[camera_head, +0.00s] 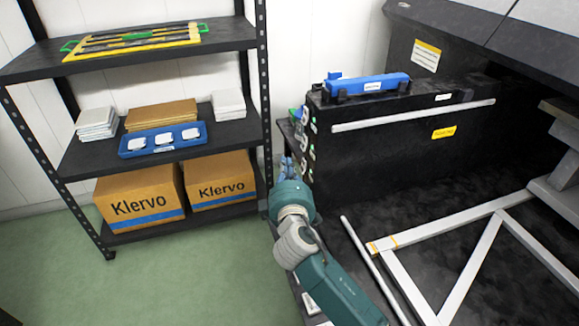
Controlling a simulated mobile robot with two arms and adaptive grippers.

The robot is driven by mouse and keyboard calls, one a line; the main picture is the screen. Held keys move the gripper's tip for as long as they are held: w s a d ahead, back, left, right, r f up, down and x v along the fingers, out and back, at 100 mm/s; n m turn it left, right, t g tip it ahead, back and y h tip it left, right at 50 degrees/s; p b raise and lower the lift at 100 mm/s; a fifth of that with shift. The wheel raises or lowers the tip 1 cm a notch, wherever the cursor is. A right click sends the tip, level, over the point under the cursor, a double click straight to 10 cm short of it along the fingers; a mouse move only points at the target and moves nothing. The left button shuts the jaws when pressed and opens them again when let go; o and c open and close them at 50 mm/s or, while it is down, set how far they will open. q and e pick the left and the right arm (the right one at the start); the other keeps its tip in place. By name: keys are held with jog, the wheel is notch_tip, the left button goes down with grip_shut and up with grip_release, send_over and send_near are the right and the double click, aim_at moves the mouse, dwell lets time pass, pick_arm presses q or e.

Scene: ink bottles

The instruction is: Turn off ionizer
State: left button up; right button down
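A long blue device (368,85), which looks like the ionizer, lies on top of a black box-like housing (400,150). It has a small white label on its front; no switch or light can be made out. Small green and white parts (306,143) sit on the left end of the housing. My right arm, teal and grey, reaches up from the bottom. My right gripper (287,168) is at its far end, beside the housing's left end, mostly hidden behind the wrist. Its fingers are too small to read, and I cannot tell whether it touches anything. My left gripper is not in view.
A black shelf rack (165,157) stands at left with two Klervo cartons (138,196), a blue tray (130,152) and a yellow frame (80,55). A white metal frame (470,262) lies on the dark surface at right. Green floor (190,275) is clear at lower left.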

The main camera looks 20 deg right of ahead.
aim_at(304, 142)
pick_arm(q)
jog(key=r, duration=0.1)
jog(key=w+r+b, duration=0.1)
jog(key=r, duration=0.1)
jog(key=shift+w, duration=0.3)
pick_arm(e)
jog(key=w+d+f, duration=0.2)
jog(key=w+d, duration=0.3)
jog(key=w, duration=0.2)
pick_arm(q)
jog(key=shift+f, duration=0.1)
pick_arm(e)
jog(key=shift+d, duration=0.15)
